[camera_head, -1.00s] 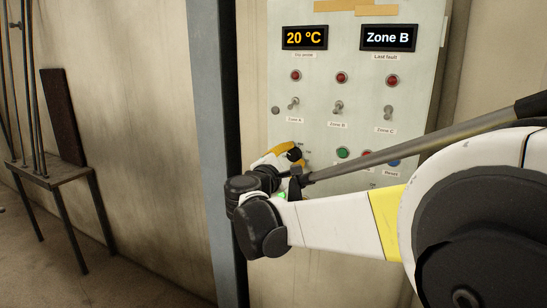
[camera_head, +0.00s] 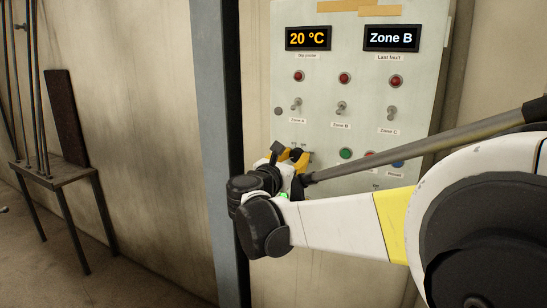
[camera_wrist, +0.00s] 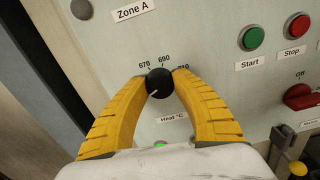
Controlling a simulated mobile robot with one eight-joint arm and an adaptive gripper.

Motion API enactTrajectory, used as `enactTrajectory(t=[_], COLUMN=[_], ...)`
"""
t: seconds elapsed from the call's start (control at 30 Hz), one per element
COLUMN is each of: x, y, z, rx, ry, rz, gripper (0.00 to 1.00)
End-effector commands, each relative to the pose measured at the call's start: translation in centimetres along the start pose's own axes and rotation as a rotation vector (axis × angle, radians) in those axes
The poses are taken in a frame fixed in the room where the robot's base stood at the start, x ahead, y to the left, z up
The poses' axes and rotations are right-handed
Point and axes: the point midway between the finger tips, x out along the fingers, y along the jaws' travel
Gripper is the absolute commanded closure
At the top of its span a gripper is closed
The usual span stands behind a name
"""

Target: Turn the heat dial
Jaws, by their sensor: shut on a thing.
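The heat dial (camera_wrist: 159,84) is a round black knob above the "Heat °C" label (camera_wrist: 172,118) on the pale control panel. A short white mark on it points down and left in the wrist view. The scale above reads 670 and 690, with a third number partly covered by a finger. My gripper (camera_wrist: 160,82) has its two yellow fingers closed on either side of the dial. In the head view my gripper (camera_head: 292,155) is at the panel's lower left, and my wrist hides part of that area.
The panel's display (camera_head: 308,38) reads 20 °C; another display (camera_head: 391,38) reads Zone B. A green Start button (camera_wrist: 252,38), a red Stop button (camera_wrist: 299,25) and a red switch (camera_wrist: 302,97) sit right of the dial. A grey post (camera_head: 218,120) stands left of the panel.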

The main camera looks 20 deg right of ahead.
Motion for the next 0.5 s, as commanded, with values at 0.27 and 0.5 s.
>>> enactTrajectory(t=[0.27, 0.5], x=[0.06, 0.07], y=[0.1, 0.12], z=[0.22, 0.25], rx=[-0.094, -0.115], ry=[-0.004, -0.004], rz=[0.001, 0.001], gripper=[0.99, 0.99])
